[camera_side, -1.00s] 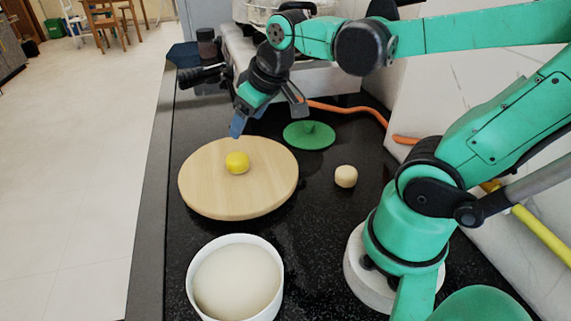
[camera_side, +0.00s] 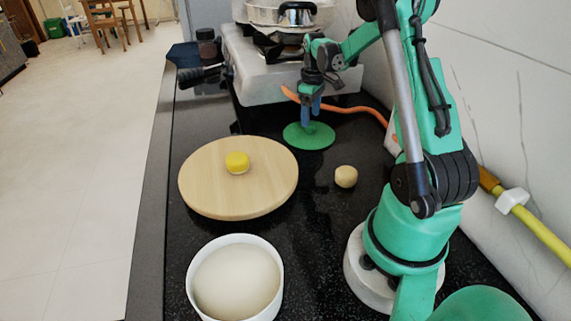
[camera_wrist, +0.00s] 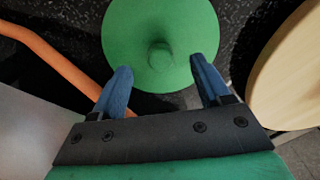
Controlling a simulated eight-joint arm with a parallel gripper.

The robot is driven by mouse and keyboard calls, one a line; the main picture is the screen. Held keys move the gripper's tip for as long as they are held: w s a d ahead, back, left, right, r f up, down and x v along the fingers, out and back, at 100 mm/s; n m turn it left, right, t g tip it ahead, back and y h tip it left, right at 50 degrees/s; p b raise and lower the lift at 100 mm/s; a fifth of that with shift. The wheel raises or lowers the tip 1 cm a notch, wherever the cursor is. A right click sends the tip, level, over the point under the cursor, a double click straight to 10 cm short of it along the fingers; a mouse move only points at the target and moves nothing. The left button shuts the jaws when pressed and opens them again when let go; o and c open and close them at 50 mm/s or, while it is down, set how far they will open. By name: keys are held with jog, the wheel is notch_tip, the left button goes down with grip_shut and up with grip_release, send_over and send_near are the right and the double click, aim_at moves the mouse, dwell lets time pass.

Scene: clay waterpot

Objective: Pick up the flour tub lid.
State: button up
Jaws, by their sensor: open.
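The flour tub lid is a flat green disc (camera_side: 298,139) with a small round knob, lying on the black counter. In the wrist view the lid (camera_wrist: 190,28) fills the top middle, with its knob (camera_wrist: 160,55) facing up between the lines of the two fingers. My gripper (camera_side: 311,120) points down over the lid, its blue fingertips close to the knob. In the wrist view my gripper (camera_wrist: 158,78) is open, with one finger to each side of the knob and clear space between. Whether the fingertips touch the lid is hard to tell.
A round wooden board (camera_side: 230,198) with a yellow lump (camera_side: 237,162) lies left of the lid. A small dough ball (camera_side: 346,176) and a white bowl of dough (camera_side: 235,282) are nearer. An orange hose (camera_side: 350,108) runs behind the lid, before the stove (camera_side: 262,72).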

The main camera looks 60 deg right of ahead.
aim_at(309, 130)
jog(key=shift+f, duration=1.3)
grip_shut()
jog(key=shift+w+r, duration=0.1)
